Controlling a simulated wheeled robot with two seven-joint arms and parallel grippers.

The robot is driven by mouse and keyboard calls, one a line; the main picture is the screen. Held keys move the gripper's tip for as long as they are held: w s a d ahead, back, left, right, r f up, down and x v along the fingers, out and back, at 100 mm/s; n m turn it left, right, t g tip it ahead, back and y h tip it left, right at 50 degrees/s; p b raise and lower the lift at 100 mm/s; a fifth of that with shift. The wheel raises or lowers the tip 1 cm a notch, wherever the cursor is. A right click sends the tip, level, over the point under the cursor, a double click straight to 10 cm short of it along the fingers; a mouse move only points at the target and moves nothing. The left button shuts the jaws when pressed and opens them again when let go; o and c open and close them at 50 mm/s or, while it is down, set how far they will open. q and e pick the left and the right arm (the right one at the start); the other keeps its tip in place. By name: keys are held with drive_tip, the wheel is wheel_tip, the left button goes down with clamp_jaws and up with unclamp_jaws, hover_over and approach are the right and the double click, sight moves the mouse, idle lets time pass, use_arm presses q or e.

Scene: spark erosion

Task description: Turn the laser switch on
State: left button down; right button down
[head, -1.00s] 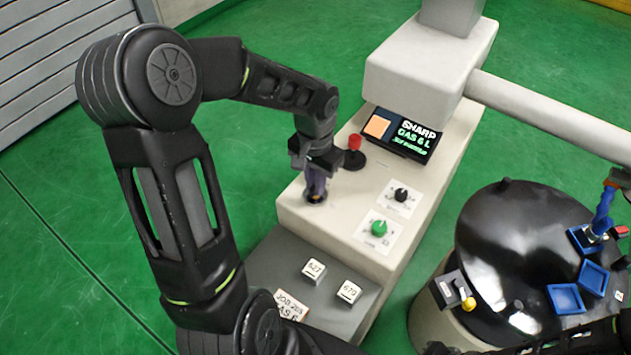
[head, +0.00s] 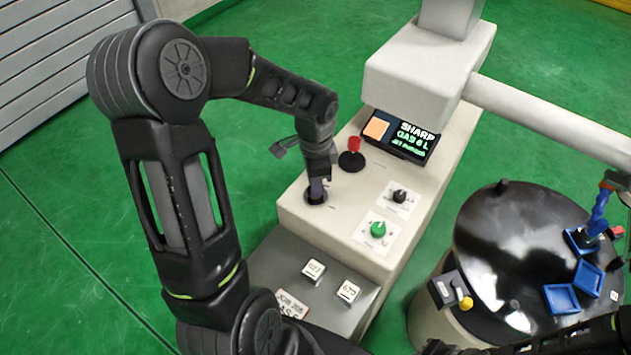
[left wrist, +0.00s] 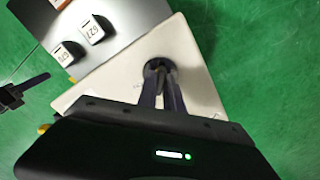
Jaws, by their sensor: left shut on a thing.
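My left gripper (head: 317,190) points down at a round black-rimmed switch base (head: 309,198) on the left end of the pale console. Its fingers are shut at the base, and the part they grip is hidden between them. The left wrist view shows the fingers (left wrist: 162,82) reaching into the round base (left wrist: 153,65). I cannot read a label that names this the laser switch. At the left edge of the left wrist view, a dark shape (left wrist: 14,97) looks like my right gripper; its jaws are unclear.
A lit display (head: 400,136) stands behind. Two labelled white blocks (head: 314,270) sit on the grey shelf. A black round table (head: 490,250) is right.

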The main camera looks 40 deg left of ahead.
use_arm(q)
drive_tip(key=m+p, duration=0.1)
drive_tip(key=m, duration=0.3)
drive_tip(key=shift+r+m, duration=0.1)
drive_tip(key=shift+m, duration=0.2)
drive_tip(key=m+p, duration=0.2)
drive_tip(key=m, duration=0.2)
drive_tip(key=shift+m, duration=0.4)
drive_tip(key=c, duration=1.5)
unclamp_jaws()
wheel_tip(320, 180, up, 8)
drive_tip(key=shift+f+b, duration=0.2)
drive_tip(key=shift+b, duration=0.15)
